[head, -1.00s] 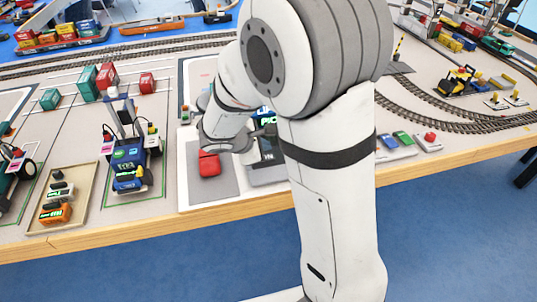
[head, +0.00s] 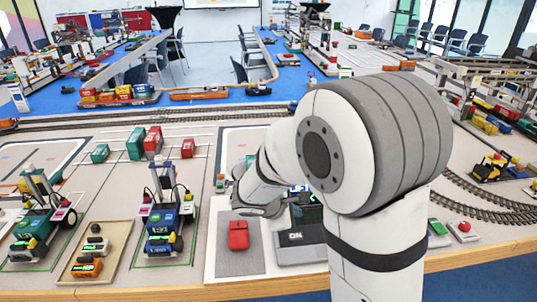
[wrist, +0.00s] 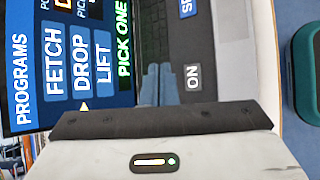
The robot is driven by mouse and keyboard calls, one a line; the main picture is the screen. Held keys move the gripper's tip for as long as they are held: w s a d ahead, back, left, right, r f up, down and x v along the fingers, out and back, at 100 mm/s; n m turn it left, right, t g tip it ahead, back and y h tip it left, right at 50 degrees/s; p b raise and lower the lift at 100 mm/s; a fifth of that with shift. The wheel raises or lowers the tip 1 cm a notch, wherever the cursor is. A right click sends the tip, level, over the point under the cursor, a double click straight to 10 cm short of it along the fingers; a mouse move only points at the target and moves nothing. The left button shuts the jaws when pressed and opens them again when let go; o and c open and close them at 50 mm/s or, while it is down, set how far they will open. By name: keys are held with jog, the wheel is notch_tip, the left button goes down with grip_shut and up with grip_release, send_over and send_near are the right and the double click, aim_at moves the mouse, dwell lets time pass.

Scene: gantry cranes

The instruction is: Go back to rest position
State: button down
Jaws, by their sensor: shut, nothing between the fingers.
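My arm reaches over the table edge in the head view, and its wrist end (head: 262,205) hangs by a dark console. My gripper (wrist: 159,82) shows in the wrist view as two bluish fingers shut together and empty. They lie in front of the console's face, between its screen and an ON label; I cannot tell whether they touch it. The console's screen (wrist: 75,60) reads PROGRAMS, FETCH, DROP, LIFT and PICK ONE. In the head view the console (head: 297,235) is partly hidden behind my arm.
A red block-like object (head: 238,235) sits on a grey pad left of the console. Toy carriers (head: 165,220), a tan tray (head: 95,250) and containers (head: 152,142) stand further left. Railway tracks (head: 490,205) curve at right. Blue-floored tables and chairs lie beyond.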

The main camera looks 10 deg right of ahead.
jog(key=s+r+m+g+y+p, duration=0.1)
jog(key=s+r+m+y+p, duration=0.1)
jog(key=s+r+m, duration=0.4)
jog(key=s+d+r+m+g+y+p, duration=0.1)
jog(key=s+r+m+y+p, duration=0.2)
jog(key=s+m, duration=0.7)
jog(key=s+r+y, duration=0.2)
jog(key=s+r, duration=0.2)
jog(key=shift+s+d+g, duration=0.25)
jog(key=shift+g, duration=0.15)
